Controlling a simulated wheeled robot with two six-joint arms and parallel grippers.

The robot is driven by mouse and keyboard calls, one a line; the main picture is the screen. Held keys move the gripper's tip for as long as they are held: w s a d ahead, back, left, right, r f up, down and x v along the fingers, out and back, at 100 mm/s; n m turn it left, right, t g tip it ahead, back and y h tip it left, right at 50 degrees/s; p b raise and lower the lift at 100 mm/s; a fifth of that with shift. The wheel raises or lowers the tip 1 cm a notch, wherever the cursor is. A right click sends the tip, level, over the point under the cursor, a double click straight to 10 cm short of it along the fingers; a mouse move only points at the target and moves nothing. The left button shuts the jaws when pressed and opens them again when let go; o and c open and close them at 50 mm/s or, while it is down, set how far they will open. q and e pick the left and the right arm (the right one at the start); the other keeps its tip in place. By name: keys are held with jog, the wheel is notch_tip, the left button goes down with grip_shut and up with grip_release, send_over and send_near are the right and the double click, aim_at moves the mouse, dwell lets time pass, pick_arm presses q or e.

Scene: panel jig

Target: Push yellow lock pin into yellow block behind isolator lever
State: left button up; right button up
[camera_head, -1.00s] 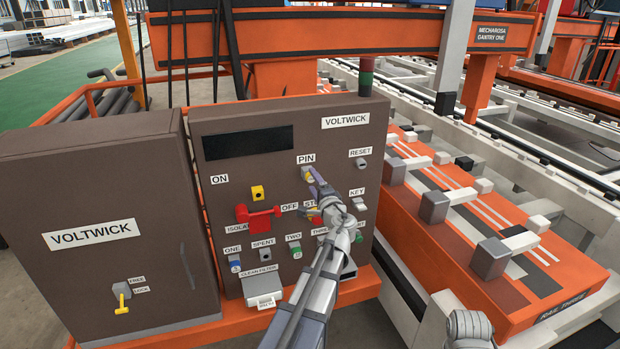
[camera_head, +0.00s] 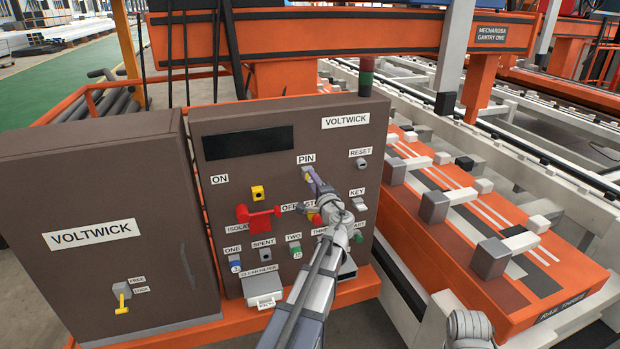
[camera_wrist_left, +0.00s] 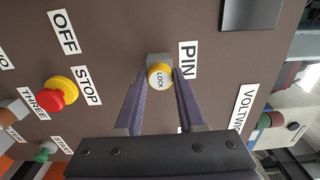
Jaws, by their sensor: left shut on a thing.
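The yellow lock pin (camera_wrist_left: 160,77), with a round end marked LOCK, sits in its grey holder beside the PIN label in the wrist view. My left gripper (camera_wrist_left: 160,75) is shut on it, one finger on each side. In the head view my left gripper (camera_head: 309,175) is at the panel just below the PIN label and mostly hides the pin. The yellow block (camera_head: 257,193) with a dark hole is on the panel to the left. The red isolator lever (camera_head: 260,215) is just below the block and apart from it. My right gripper is not in view.
The brown panel (camera_head: 225,175) also bears a red and yellow stop button (camera_wrist_left: 58,92), a reset knob (camera_head: 361,162), a key switch (camera_head: 359,204) and a row of lower buttons. A clean filter box (camera_head: 263,288) juts out below. The space before the yellow block is clear.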

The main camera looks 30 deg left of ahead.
aim_at(311, 180)
pick_arm(q)
grip_shut()
jog(key=shift+s+d, duration=0.45)
jog(key=shift+d, duration=0.1)
dwell(0.8)
jog(key=v, duration=0.3)
jog(key=shift+s+d, duration=0.15)
dwell(0.5)
jog(key=shift+f, duration=0.1)
